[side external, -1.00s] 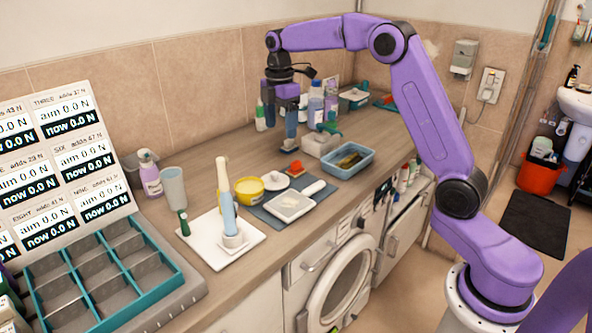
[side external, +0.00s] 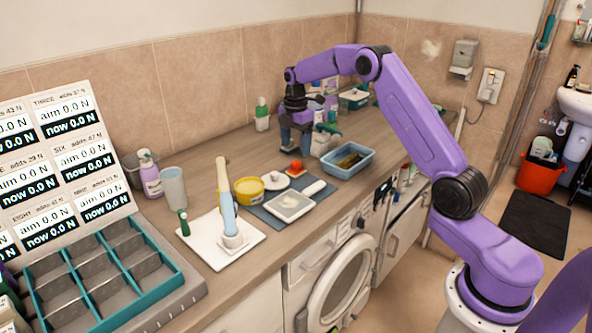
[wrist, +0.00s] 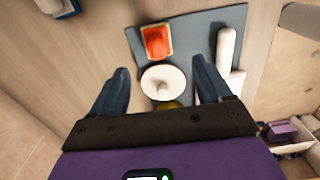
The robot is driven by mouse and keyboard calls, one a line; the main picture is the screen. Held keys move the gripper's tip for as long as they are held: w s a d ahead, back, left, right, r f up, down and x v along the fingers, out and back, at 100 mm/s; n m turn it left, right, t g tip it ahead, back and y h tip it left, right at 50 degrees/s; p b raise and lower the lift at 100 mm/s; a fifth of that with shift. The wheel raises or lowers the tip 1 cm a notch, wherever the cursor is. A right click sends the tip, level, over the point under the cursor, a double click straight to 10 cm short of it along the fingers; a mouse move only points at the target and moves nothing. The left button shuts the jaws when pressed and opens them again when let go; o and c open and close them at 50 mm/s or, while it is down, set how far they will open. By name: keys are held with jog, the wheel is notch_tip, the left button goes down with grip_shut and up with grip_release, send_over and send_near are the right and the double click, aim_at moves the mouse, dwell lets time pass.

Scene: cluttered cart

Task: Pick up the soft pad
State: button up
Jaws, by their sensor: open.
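The object that looks most like the soft pad is a red-topped piece on a pale yellowish base (side external: 296,166). It lies at the far end of the grey mat (side external: 262,214), and in the wrist view it is near the top middle (wrist: 157,42). I cannot tell its material. A white round disc with a knob (wrist: 163,82) lies beside it. My gripper (side external: 295,148) is open and empty, above the counter just behind the red-topped piece. In the wrist view its fingers (wrist: 161,68) stand apart, framing the disc in the picture, with nothing held.
A blue tray (side external: 345,162) is close on the right. A small blue-edged object (wrist: 58,7) shows at the wrist view's top left. Bottles line the wall.

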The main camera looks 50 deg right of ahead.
aim_at(294, 162)
jog(key=shift+w+a+f, duration=0.1)
jog(key=shift+f, duration=1.9)
jog(key=shift+w+a+f, duration=0.1)
jog(key=shift+f, duration=1.85)
jog(key=c, duration=1.1)
jog(key=shift+c, duration=0.2)
jog(key=shift+r, duration=0.1)
